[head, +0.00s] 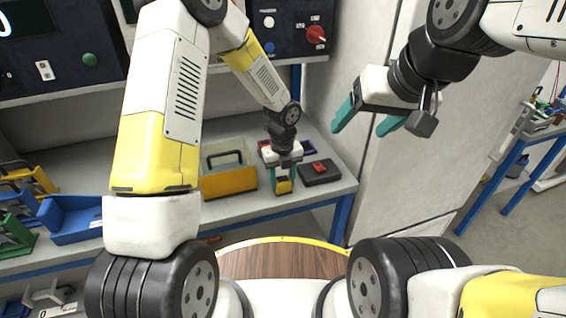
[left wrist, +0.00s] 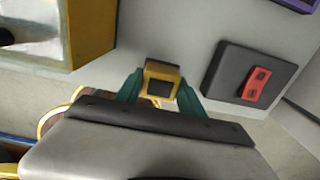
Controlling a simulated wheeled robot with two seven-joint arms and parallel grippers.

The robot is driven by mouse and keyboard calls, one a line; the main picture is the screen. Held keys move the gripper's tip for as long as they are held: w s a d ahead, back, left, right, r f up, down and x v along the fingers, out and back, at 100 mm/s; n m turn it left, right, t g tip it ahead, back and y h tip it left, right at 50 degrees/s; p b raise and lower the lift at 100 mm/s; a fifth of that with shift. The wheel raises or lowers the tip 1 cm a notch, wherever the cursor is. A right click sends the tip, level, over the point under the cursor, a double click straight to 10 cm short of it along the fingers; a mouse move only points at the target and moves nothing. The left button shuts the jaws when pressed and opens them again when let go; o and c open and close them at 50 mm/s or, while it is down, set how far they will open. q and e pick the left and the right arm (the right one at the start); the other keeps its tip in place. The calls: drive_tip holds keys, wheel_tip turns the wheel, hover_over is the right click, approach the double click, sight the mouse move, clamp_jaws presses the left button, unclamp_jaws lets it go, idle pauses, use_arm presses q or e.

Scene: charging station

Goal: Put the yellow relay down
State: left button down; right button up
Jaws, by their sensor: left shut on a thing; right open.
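The yellow relay (head: 283,185) is a small yellow block with a dark face. It also shows in the left wrist view (left wrist: 162,82), between two teal fingers. My left gripper (head: 282,178) is shut on it, over the front part of the grey bench (head: 325,190). I cannot tell whether the relay touches the bench top. My right gripper (head: 368,125) is open and empty, high up at the right in front of the pale cabinet.
Right of the relay lies a black pad (head: 320,173) with a red piece (left wrist: 257,84). Left of it stands a yellow box (head: 229,182) with a clear lid and dark handle. A purple item (head: 308,147) lies behind. A blue bin (head: 72,218) stands farther left.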

sight(282, 179)
use_arm(q)
drive_tip(key=c, duration=0.7)
unclamp_jaws()
drive_tip(key=s+a+r+n+t, duration=0.1)
drive_tip(key=s+a+r+n, duration=0.2)
drive_tip(key=r, duration=0.8)
drive_tip(key=s+a+r+n+t, duration=0.1)
drive_tip(key=a+r+n, duration=0.3)
drive_tip(key=r, duration=0.6)
drive_tip(key=s+a+r+n+t, duration=0.1)
drive_tip(key=s+a+r+n, duration=0.1)
drive_tip(key=s+n, duration=0.3)
drive_tip(key=s+a+r+n+t+h, duration=0.1)
drive_tip(key=s+r+n, duration=0.4)
drive_tip(key=n, duration=0.6)
drive_tip(key=s+a+r+n+t+h, duration=0.1)
drive_tip(key=s+a+r+n, duration=0.3)
drive_tip(key=n, duration=0.4)
drive_tip(key=shift+s+a+r+n+t, duration=0.1)
drive_tip(key=shift+s+r+n+t, duration=0.15)
drive_tip(key=shift+s, duration=0.2)
drive_tip(key=shift+s+n+t, duration=0.15)
drive_tip(key=shift+s+t, duration=0.2)
drive_tip(key=shift+s, duration=0.05)
